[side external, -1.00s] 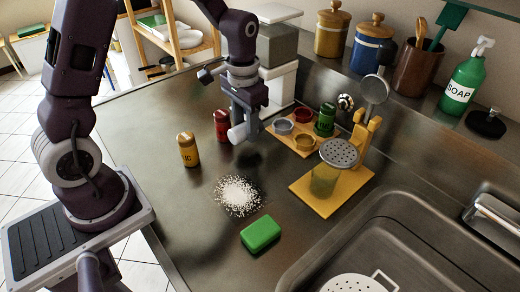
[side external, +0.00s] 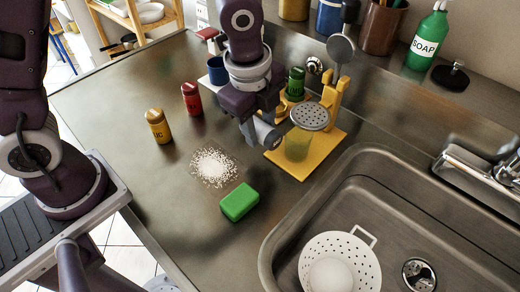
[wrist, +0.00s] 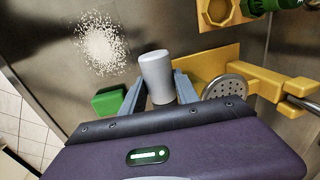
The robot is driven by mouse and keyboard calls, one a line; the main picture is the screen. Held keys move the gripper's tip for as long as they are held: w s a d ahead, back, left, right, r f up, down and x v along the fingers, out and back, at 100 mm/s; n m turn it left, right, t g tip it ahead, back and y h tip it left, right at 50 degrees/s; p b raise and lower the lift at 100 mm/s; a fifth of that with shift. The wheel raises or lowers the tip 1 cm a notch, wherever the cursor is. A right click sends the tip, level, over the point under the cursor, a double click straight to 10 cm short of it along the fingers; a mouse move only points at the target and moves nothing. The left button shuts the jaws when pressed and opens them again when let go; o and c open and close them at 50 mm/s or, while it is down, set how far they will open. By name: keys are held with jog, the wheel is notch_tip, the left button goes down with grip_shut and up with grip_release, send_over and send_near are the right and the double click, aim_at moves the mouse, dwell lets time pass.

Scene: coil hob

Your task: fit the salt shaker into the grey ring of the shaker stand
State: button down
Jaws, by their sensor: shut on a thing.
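My gripper (side external: 258,128) is shut on the salt shaker (side external: 265,136), a plain pale grey cylinder, held above the counter in front of the shaker stand. In the wrist view the salt shaker (wrist: 156,72) sticks out between the fingers of my gripper (wrist: 160,98). The shaker stand is mostly hidden behind my gripper in the side view. In the wrist view a yellow ring of the stand (wrist: 205,20) shows at the top edge, beside the green shaker (wrist: 288,4). The grey ring is not visible in either current view.
A yellow holder (side external: 326,140) with a perforated metal disc (side external: 309,116) stands close right of my gripper. The sink (side external: 300,215) is at right.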

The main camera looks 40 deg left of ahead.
aim_at(259, 160)
notch_tip(259, 160, down, 6)
jog(key=shift+r, duration=0.15)
jog(key=shift+f, duration=0.25)
jog(key=c, duration=0.9)
grip_release()
